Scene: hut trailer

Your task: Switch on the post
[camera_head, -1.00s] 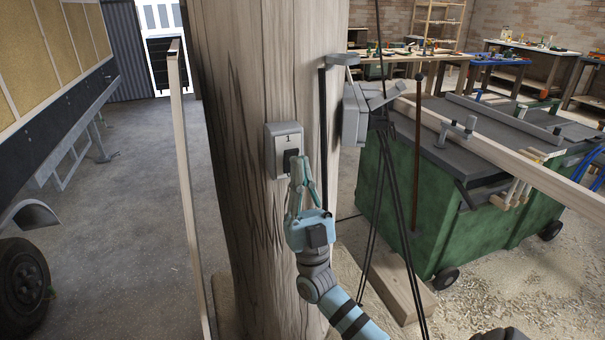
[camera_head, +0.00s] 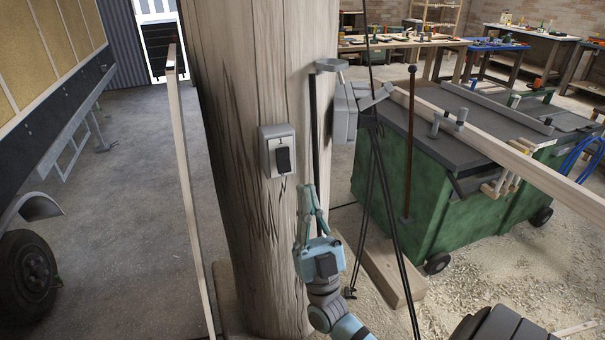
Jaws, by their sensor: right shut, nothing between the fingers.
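A thick wooden post (camera_head: 225,60) stands upright in the middle of the view. A grey switch box (camera_head: 267,140) with a black rocker (camera_head: 283,160) is fixed on its front face. The rocker shows fully, and I cannot tell which way it is set. My right gripper (camera_head: 307,190) is light blue, shut and empty. It is to the lower right of the switch, apart from it, in front of the post's right edge. My left gripper is not in view.
A second grey box (camera_head: 344,115) sits on the post's right side, with black cables (camera_head: 372,200) hanging below. A green wheeled bin (camera_head: 430,190) with timber on top stands at right. A thin wooden upright (camera_head: 184,170) stands left of the post.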

